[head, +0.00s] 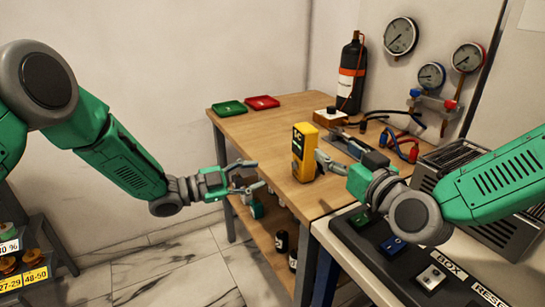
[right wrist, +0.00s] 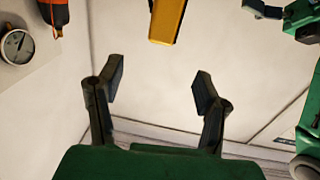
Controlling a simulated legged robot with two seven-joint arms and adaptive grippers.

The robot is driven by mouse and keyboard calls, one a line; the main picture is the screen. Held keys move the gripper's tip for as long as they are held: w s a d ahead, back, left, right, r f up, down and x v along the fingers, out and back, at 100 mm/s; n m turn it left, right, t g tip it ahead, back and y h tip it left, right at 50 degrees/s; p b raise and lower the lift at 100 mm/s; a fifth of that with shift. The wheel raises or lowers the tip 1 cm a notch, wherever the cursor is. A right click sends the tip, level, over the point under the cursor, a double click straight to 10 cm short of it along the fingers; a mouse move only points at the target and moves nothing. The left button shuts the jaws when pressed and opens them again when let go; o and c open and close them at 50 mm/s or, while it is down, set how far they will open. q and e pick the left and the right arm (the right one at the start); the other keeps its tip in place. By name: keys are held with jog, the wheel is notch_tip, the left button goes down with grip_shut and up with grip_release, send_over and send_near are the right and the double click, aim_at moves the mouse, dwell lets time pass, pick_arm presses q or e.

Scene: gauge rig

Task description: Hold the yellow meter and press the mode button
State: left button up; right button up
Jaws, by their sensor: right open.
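The yellow meter (head: 304,153), with a dark display at its top, is upright at the table's front edge in the head view. One end of it shows at the top of the right wrist view (right wrist: 167,22). The mode button cannot be made out. My left gripper (head: 256,175) is open and empty, left of the meter and apart from it. My right gripper (head: 325,162) is just right of the meter in the head view. In the right wrist view its two fingers (right wrist: 160,82) are spread with nothing between them, and the meter is beyond them.
The wooden table (head: 250,125) carries a green tray (head: 229,108), a red tray (head: 262,102) and a black cylinder (head: 351,75). Gauges (head: 401,36) hang on the wall. A dark panel with switches (head: 395,246) lies below my right arm.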

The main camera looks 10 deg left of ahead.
aim_at(306, 126)
jog(key=x, duration=1.2)
jog(key=shift+w+a, duration=0.2)
jog(key=shift+a, duration=0.05)
jog(key=shift+w+a, duration=0.1)
jog(key=shift+w, duration=0.25)
grip_shut()
pick_arm(q)
grip_shut()
